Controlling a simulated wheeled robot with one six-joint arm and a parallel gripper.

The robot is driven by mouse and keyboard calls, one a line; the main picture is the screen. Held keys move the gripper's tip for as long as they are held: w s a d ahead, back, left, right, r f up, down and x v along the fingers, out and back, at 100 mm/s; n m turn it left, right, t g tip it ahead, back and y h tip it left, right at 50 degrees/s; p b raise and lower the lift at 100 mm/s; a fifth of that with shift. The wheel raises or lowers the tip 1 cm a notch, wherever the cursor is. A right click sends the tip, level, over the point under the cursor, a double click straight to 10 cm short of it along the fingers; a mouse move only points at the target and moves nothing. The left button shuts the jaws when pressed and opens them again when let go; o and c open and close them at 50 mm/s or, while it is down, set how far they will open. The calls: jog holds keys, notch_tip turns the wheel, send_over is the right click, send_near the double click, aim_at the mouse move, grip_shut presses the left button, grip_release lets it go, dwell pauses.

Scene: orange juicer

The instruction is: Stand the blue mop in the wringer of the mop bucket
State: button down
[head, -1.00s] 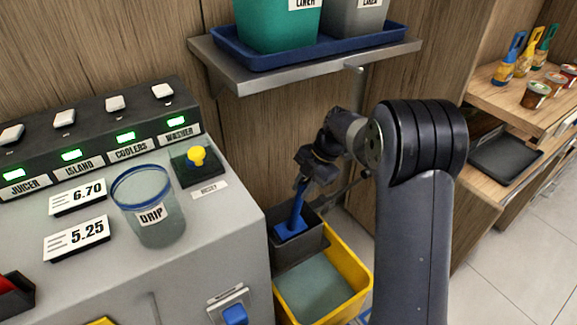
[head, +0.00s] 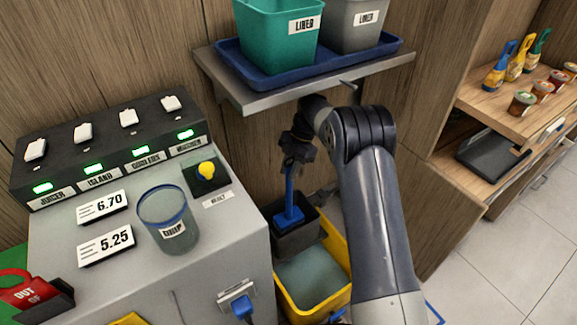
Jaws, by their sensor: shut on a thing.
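The blue mop (head: 290,196) stands nearly upright, with its wide blue head at the opening of the dark grey wringer (head: 297,239). The wringer sits at the back of the yellow mop bucket (head: 340,267), which holds greyish water. My gripper (head: 292,163) is shut on the upper part of the mop's handle, above the wringer. The lowest part of the mop head is hidden by the wringer's front wall, so I cannot tell whether it rests on the bottom. My arm covers the bucket's right side.
A metal shelf (head: 258,97) with a blue tray and two liner bins hangs just above my arm. The grey counter (head: 105,270) with switches and a drip cup (head: 165,238) stands close on the left. Wooden shelves with bottles and jars are at the right.

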jog(key=shift+w+a+r, duration=0.15)
jog(key=shift+w+r, duration=0.05)
jog(key=shift+f+b, duration=0.4)
jog(key=shift+f, duration=0.55)
jog(key=shift+f+b, duration=0.4)
jog(key=shift+f, duration=0.2)
jog(key=c, duration=1.2)
grip_release()
jog(key=shift+c, duration=0.2)
jog(key=shift+r, duration=0.1)
